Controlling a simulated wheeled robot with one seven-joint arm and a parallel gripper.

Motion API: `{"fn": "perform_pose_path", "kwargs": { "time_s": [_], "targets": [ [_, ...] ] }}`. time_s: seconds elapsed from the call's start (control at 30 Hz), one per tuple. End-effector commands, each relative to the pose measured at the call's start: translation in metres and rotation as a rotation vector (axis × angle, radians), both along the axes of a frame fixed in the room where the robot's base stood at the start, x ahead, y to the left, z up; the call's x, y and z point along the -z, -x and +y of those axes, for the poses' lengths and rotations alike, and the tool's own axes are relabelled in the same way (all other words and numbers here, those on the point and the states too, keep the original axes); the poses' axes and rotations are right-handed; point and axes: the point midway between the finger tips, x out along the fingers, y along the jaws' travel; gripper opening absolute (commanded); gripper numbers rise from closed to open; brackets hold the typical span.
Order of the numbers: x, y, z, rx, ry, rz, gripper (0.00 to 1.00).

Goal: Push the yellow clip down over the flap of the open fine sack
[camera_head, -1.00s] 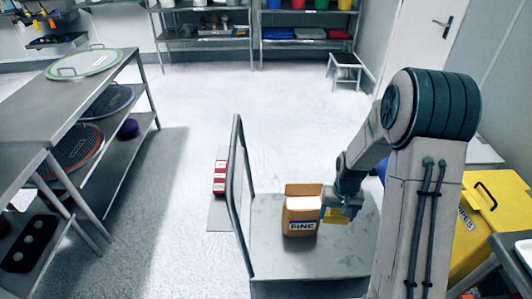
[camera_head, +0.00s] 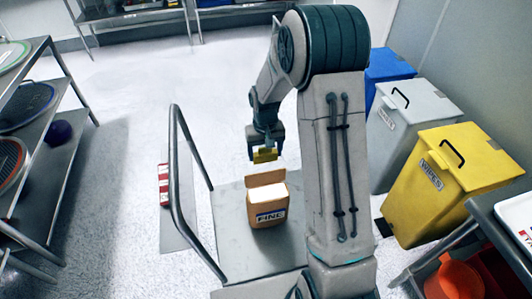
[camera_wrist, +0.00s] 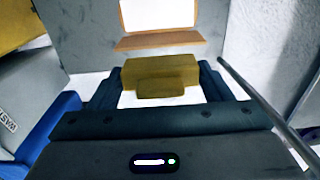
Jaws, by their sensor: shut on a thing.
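The fine sack (camera_head: 268,204) is a brown box-shaped bag with a "FINE" label. It stands upright on the grey trolley (camera_head: 232,240), its top open with white showing inside and its flap (camera_head: 266,178) standing up at the back. My gripper (camera_head: 265,150) is shut on the yellow clip (camera_head: 265,155) and holds it above and behind the flap, apart from it. In the wrist view the clip (camera_wrist: 161,75) sits between both fingers, and the flap's edge (camera_wrist: 160,40) shows beyond it, with the white opening past that.
The trolley's handle rail (camera_head: 176,190) rises left of the sack. A yellow wipes bin (camera_head: 440,190), a grey bin (camera_head: 405,130) and a blue bin (camera_head: 388,66) stand to the right. A shelf rack (camera_head: 40,130) is at left. The floor behind the trolley is clear.

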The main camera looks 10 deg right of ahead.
Motion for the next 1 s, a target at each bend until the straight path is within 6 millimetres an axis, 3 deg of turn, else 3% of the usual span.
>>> {"fn": "perform_pose_path", "kwargs": {
  "time_s": [1.0],
  "targets": [
    [0.049, 0.000, -0.003, 0.005, 0.000, 0.001, 0.51]
  ]
}}
